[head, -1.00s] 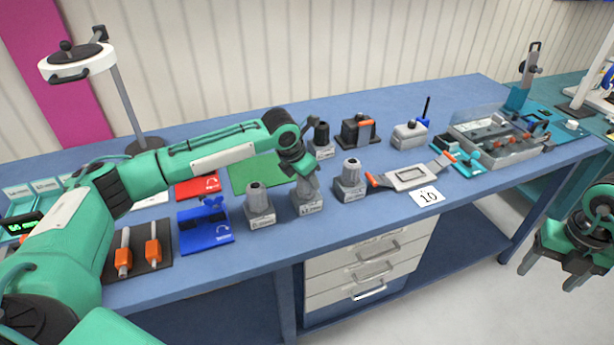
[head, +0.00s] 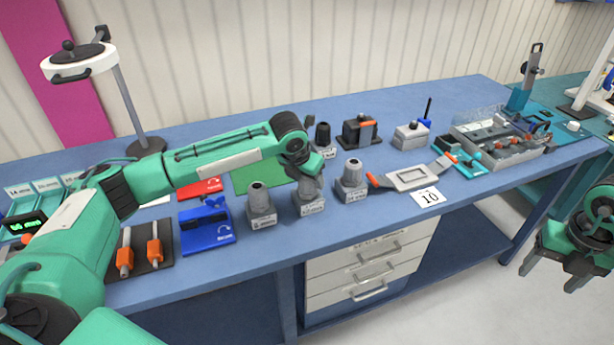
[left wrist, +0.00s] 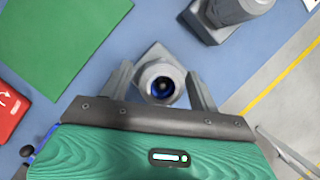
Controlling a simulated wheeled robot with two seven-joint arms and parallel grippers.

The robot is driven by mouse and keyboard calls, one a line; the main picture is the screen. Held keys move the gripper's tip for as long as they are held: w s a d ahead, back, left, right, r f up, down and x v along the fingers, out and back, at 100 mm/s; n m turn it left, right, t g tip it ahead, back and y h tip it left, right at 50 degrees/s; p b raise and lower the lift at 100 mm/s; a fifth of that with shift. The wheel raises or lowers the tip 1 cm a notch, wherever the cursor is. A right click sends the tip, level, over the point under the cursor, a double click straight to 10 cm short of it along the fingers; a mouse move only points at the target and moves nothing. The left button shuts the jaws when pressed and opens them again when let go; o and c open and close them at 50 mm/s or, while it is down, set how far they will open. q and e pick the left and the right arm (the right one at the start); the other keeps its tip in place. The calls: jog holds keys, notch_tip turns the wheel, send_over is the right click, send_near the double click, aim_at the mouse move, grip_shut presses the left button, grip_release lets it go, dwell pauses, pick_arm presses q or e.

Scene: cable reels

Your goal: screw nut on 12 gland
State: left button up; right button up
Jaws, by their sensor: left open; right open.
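Three grey glands on square bases stand in a row at the bench front: a left one (head: 261,207), a middle one (head: 309,205) and a right one (head: 352,180). Their labels are too small to read, so I cannot tell which is 12. My left gripper (head: 312,182) is open at the top of the middle gland, partly hiding it. In the left wrist view the middle gland's round opening (left wrist: 161,84), dark blue inside, lies between the spread fingers, with no clear grip. I cannot make out a separate nut. My right gripper (head: 548,274) is open and empty, off the bench's right front.
Another gland (head: 323,134) with a dark top stands behind. A lamp stand (head: 128,110) rises at the back left.

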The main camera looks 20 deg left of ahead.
pick_arm(q)
jog(key=n, duration=0.2)
jog(key=n+y, duration=0.1)
jog(key=n, duration=0.1)
jog(key=shift+d+y, duration=0.1)
jog(key=shift+y, duration=0.2)
jog(key=n, duration=0.2)
jog(key=n+y, duration=0.1)
jog(key=n, duration=0.1)
jog(key=shift+n+g+y, duration=0.3)
jog(key=shift+g, duration=0.1)
jog(key=n+g+y, duration=0.1)
jog(key=n, duration=0.4)
jog(key=n+g+y, duration=0.1)
jog(key=n+g, duration=0.1)
jog(key=n, duration=0.2)
jog(key=shift+n, duration=0.3)
jog(key=shift+c, duration=0.4)
